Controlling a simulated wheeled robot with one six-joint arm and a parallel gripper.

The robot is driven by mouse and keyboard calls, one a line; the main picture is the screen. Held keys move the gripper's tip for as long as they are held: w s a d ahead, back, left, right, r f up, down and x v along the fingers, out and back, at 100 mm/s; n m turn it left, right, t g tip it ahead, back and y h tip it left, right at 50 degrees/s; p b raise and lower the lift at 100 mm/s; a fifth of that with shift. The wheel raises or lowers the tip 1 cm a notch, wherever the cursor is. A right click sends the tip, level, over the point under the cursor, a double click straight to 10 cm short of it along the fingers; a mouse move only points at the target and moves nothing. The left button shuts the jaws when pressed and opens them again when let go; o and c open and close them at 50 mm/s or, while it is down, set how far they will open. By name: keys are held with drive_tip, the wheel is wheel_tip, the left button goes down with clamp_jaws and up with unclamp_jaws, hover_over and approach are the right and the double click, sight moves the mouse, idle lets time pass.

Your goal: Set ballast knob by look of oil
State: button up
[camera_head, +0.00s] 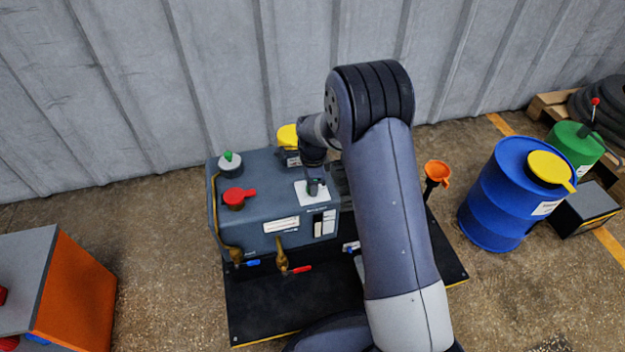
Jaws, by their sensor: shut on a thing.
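The grey-blue pump box (262,212) stands on a black base. A white square plate (309,199) lies on its top near the front right corner.
A red cap (238,198), a green-topped fitting (230,162) and a yellow part (288,137) are on the box. Brass taps with blue (253,263) and red (301,269) handles jut forward. An orange funnel (437,173) and blue drum (512,195) stand right.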

drive_tip(key=shift+m, duration=0.7)
drive_tip(key=o, duration=1)
drive_tip(key=r+p, duration=0.1)
drive_tip(key=r, duration=0.2)
drive_tip(key=r+p, duration=0.1)
drive_tip(key=r, duration=0.3)
drive_tip(key=r+p, duration=0.1)
drive_tip(key=r, duration=0.3)
drive_tip(key=shift+s+p, duration=0.3)
drive_tip(key=shift+f, duration=0.2)
